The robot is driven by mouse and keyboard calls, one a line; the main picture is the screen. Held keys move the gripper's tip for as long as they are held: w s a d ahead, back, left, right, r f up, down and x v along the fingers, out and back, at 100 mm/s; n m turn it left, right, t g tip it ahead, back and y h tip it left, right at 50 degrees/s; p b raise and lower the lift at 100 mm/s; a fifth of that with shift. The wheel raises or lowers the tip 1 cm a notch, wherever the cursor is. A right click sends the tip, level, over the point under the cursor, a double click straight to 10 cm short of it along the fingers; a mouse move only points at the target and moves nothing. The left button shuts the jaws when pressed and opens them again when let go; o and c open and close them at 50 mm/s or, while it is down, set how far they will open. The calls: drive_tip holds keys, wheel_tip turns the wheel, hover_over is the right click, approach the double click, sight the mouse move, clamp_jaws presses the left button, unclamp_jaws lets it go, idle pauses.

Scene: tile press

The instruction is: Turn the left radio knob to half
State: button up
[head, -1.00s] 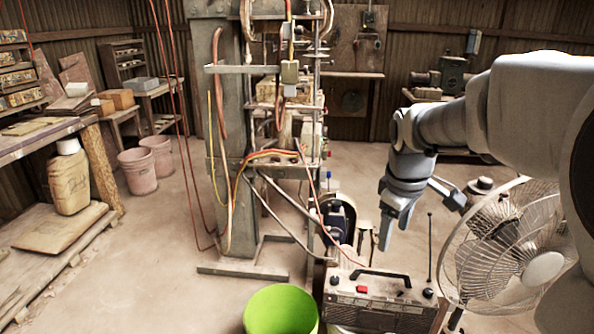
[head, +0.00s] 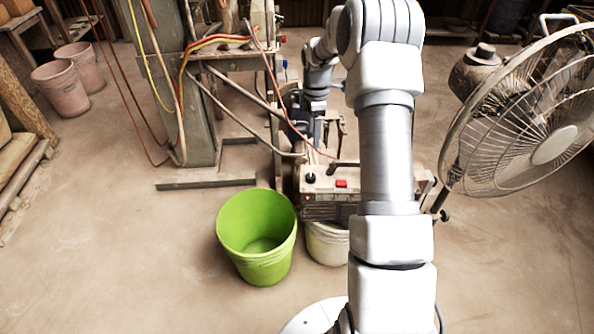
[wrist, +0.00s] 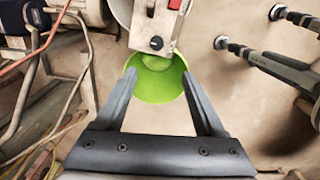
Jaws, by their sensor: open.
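The radio (head: 330,208) sits on top of a pale bucket, its right part hidden behind my arm in the head view. Its left knob (head: 310,178) is small and dark, left of a red switch (head: 341,184). In the wrist view the radio (wrist: 150,22) shows at the top, with the dark left knob (wrist: 156,43) just beyond and between my fingertips. My gripper (wrist: 158,74) is open and empty, apart from the knob. In the head view my gripper is behind the radio, pointing down and partly hidden. The knob's setting is too small to read.
A green bucket (head: 258,240) stands left of the pale bucket (head: 327,243). A large fan (head: 525,120) stands at the right. The press frame (head: 190,100) with hanging hoses is behind at the left. The floor at front left is clear.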

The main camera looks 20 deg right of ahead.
sight(310, 176)
drive_tip(key=f+b, duration=0.1)
drive_tip(key=f, duration=0.5)
drive_tip(key=f+b, duration=0.2)
drive_tip(key=f, duration=0.4)
drive_tip(key=w+f+b, duration=0.1)
drive_tip(key=f, duration=0.6)
drive_tip(key=shift+b, duration=0.35)
clamp_jaws()
